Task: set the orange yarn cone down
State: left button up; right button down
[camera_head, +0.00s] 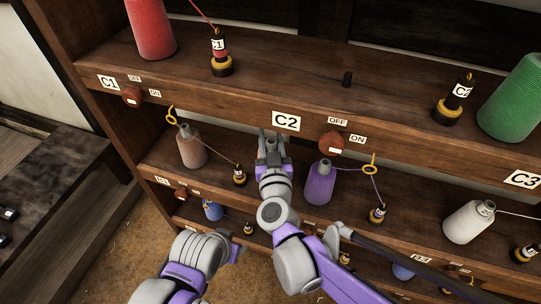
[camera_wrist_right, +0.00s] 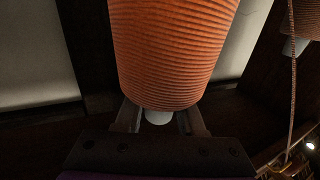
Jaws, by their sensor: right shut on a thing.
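The orange yarn cone (camera_wrist_right: 175,50) fills the upper middle of the right wrist view, its wound body tapering to a pale neck. My right gripper (camera_wrist_right: 158,117) is shut on that neck. In the head view my right gripper (camera_head: 268,143) is in front of the middle shelf, just below the C2 label. The orange cone is hidden or nearly hidden by the hand and arm there, so I cannot tell whether it touches the shelf.
On the middle shelf a brown cone (camera_head: 191,151) stands left of the hand and a purple cone (camera_head: 320,186) right of it. A white cone (camera_head: 468,222) is further right.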

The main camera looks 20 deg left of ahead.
jog(key=shift+f+b, duration=0.4)
jog(key=shift+f, duration=2)
jog(key=shift+f, duration=0.15)
jog(key=c, duration=0.5)
grip_release()
jog(key=shift+r, duration=0.3)
jog(key=v, duration=1.2)
jog(key=shift+f, duration=0.15)
